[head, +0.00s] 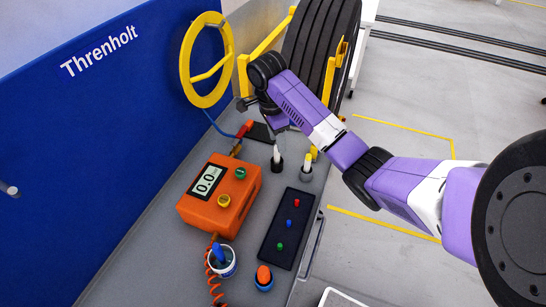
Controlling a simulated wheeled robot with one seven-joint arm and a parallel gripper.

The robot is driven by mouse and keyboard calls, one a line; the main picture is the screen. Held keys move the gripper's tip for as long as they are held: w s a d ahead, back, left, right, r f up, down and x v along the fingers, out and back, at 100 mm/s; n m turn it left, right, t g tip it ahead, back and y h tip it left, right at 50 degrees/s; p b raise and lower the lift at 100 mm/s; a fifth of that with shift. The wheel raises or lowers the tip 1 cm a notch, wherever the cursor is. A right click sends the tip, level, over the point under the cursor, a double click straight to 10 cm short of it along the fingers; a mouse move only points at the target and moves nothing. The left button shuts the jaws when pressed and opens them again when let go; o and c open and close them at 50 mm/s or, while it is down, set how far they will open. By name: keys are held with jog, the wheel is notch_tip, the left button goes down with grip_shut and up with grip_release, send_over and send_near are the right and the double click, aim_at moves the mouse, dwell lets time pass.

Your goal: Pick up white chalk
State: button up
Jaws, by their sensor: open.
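A slim white stick (276,153), which looks like the white chalk, stands upright in a small dark holder on the grey bench top. A second white stick (308,160) stands in a grey holder just to its right, with a yellow piece (314,151) behind it. I cannot tell for sure which white stick is the chalk. My gripper (279,128) points down just above the first white stick in the picture. It is open and seems empty; its fingers are small and dark here, and the exact gap to the stick is unclear.
Left of the holders is an orange device (217,196) with a display. A tyre (321,45) and yellow ring (184,62) stand behind.

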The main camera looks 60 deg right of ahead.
aim_at(277, 158)
notch_tip(277, 158, down, 4)
jog(key=shift+d+r+b, duration=0.1)
jog(key=shift+r+b, duration=0.1)
jog(key=shift+b, duration=0.85)
jog(key=shift+d+f+p, duration=0.1)
jog(key=shift+f+p, duration=0.2)
jog(key=shift+p, duration=0.1)
jog(key=shift+s+d+f, duration=0.1)
jog(key=shift+f, duration=1.25)
jog(key=shift+c, duration=0.2)
grip_shut()
